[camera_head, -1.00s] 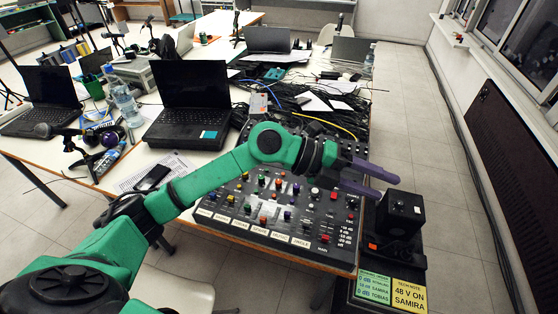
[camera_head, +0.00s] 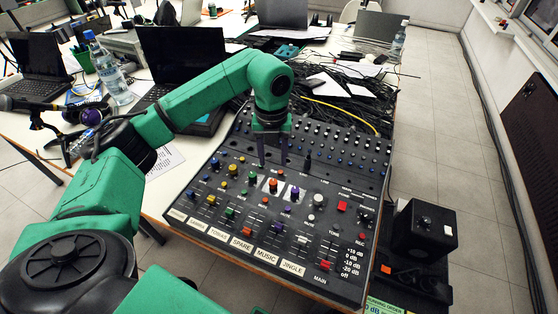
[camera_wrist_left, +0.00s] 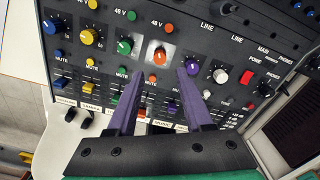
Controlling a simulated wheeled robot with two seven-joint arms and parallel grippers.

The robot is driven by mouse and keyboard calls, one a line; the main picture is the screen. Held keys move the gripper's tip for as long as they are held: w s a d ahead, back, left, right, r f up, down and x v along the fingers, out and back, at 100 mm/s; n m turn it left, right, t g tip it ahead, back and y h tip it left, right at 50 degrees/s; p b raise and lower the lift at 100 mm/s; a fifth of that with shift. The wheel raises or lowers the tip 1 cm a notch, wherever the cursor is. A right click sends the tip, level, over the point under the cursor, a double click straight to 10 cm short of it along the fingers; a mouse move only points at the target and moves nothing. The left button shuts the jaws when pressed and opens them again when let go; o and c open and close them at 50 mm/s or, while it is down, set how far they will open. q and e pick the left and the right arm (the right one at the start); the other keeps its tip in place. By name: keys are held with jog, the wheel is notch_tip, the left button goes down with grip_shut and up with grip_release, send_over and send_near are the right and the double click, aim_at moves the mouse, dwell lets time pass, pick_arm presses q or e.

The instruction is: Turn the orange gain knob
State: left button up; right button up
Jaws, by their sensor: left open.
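The orange gain knob (camera_head: 273,185) sits on a pale patch of the dark mixing console (camera_head: 325,135), between a green knob (camera_head: 242,180) and a purple knob (camera_head: 294,194). My left gripper (camera_head: 272,160) is open and empty, pointing down over the console just behind the orange knob in the head view. In the left wrist view the orange knob (camera_wrist_left: 160,56) lies just beyond the gap between the open purple fingertips (camera_wrist_left: 160,75), centred between them. The fingers do not appear to touch it. My right gripper is not in view.
Other knobs, coloured buttons and faders crowd the panel around the orange knob. Tangled cables (camera_head: 350,95) lie behind the console. A black box (camera_head: 428,230) stands to its right. A laptop (camera_head: 170,60) and a water bottle (camera_head: 107,72) are at the left.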

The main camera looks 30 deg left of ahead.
aim_at(273, 182)
pick_arm(q)
jog(key=f+b, duration=0.2)
jog(key=f, duration=0.1)
jog(key=shift+s, duration=0.35)
notch_tip(273, 182, down, 6)
jog(key=b, duration=0.5)
jog(key=shift+w+f, duration=0.1)
jog(key=shift+f, duration=0.05)
jog(key=shift+r, duration=0.4)
jog(key=c, duration=0.5)
jog(key=shift+c, duration=1.3)
jog(key=shift+w, duration=0.1)
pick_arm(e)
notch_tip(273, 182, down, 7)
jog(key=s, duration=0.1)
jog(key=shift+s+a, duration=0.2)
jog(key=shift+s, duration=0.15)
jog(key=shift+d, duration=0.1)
